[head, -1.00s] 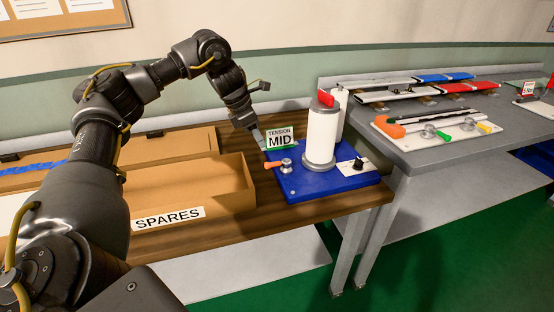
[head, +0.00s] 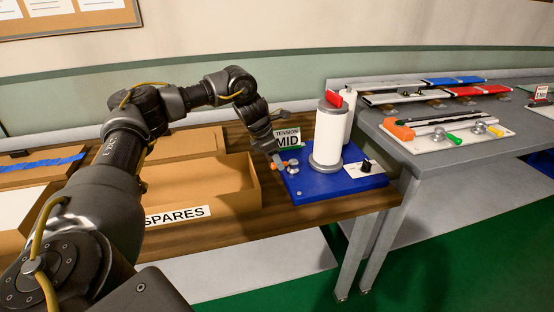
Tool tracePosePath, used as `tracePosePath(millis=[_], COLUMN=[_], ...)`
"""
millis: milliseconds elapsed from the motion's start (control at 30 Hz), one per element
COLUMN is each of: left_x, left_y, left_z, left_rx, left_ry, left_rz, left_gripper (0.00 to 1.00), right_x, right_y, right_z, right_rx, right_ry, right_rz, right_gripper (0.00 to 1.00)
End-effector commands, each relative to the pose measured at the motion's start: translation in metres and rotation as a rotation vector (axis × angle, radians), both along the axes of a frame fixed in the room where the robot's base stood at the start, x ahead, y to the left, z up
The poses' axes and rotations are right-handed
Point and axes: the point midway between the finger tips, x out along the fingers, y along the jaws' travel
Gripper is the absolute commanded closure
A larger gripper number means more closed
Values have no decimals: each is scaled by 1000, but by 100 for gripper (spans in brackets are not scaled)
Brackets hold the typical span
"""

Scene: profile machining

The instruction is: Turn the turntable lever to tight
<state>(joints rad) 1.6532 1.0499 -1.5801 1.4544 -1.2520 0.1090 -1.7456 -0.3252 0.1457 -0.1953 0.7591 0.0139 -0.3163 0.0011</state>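The turntable has a blue base (head: 335,187) and stands at the right end of the wooden bench. A white cylinder with a red top (head: 328,135) stands on it. The lever has an orange handle (head: 284,163) and a metal hub (head: 293,168) at the base's left side. A sign reading TENSION MID (head: 289,139) stands behind it, partly covered by my gripper. My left gripper (head: 276,160) points down at the orange handle's end, very close to it. I cannot tell whether it touches the handle or how far its fingers are apart. My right gripper is not in view.
A cardboard box labelled SPARES (head: 205,185) stands left of the turntable. A black knob on a white plate (head: 365,167) sits on the base's right. A grey table (head: 420,165) with profiles and a white fixture board adjoins at right.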

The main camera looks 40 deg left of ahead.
Motion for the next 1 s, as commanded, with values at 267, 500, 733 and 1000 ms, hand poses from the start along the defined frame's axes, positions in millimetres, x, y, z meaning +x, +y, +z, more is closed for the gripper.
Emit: tracePosePath(millis=[267, 500, 733, 1000], left_x=[1, 1, 1, 6], left_y=[-1, -1, -1, -3], left_z=[-3, -3, -3, -2], left_rx=[0, 0, 0, 0], left_ry=[-1, -1, -1, -2], left_rz=[0, 0, 0, 5], left_gripper=[64, 87, 100, 100], right_x=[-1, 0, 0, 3], right_y=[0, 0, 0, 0], right_z=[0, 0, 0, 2], right_rx=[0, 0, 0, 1], right_ry=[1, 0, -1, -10], right_rz=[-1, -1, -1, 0], right_gripper=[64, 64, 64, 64])
